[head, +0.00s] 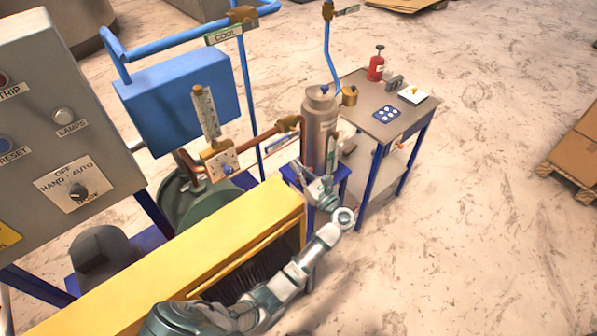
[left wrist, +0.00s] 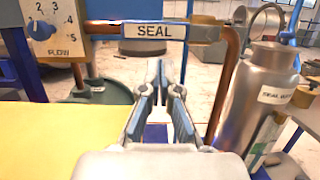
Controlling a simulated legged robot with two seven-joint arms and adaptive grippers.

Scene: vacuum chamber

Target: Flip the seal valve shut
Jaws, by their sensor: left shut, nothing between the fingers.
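The seal valve (head: 288,124) is a brass body on a copper pipe, left of a steel bottle, in the head view. In the left wrist view its plate marked SEAL (left wrist: 152,31) lies level across the top, between two copper pipe runs. My left gripper (head: 303,167) is just below and in front of the valve in the head view. In the left wrist view my left gripper (left wrist: 164,75) points at the plate, its fingers close together and empty. Contact with the plate cannot be told. My right gripper is not in view.
The steel bottle (head: 319,125) stands right of my left gripper, on a blue stand. A yellow box (head: 200,255) lies under my left arm. A flow dial panel (left wrist: 48,28) is at upper left. A side table (head: 385,115) stands to the right, with open floor beyond.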

